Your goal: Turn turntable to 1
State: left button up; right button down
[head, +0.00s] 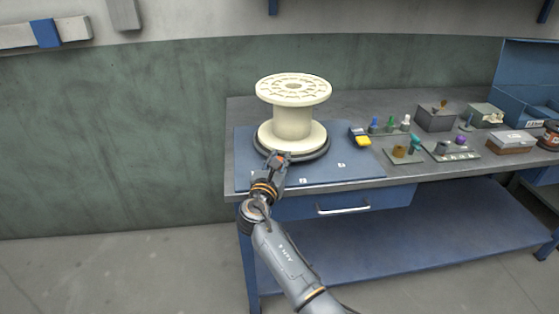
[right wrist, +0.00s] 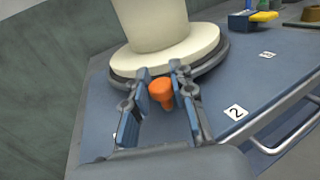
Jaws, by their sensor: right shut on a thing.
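A cream spool (head: 292,122) stands upright on a dark round turntable (head: 318,153), on a blue mat at the table's left end. The turntable also shows in the right wrist view (right wrist: 222,58), with an orange knob (right wrist: 161,90) at its near edge. My right gripper (head: 281,160) is shut on the knob, its fingers on either side of it in the right wrist view (right wrist: 160,82). A white label reading 2 (right wrist: 235,112) lies on the mat to the right of the gripper. Another label (right wrist: 267,54) lies farther right, too small to read. My left gripper is out of view.
A yellow and dark device (head: 360,138) lies right of the turntable. Small bottles, trays and boxes (head: 435,117) fill the table's right side. A drawer with a handle (head: 343,209) is under the front edge.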

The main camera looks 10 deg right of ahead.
jog(key=shift+f, duration=0.25)
jog(key=c, duration=1.1)
grip_release()
jog(key=shift+r, duration=5.15)
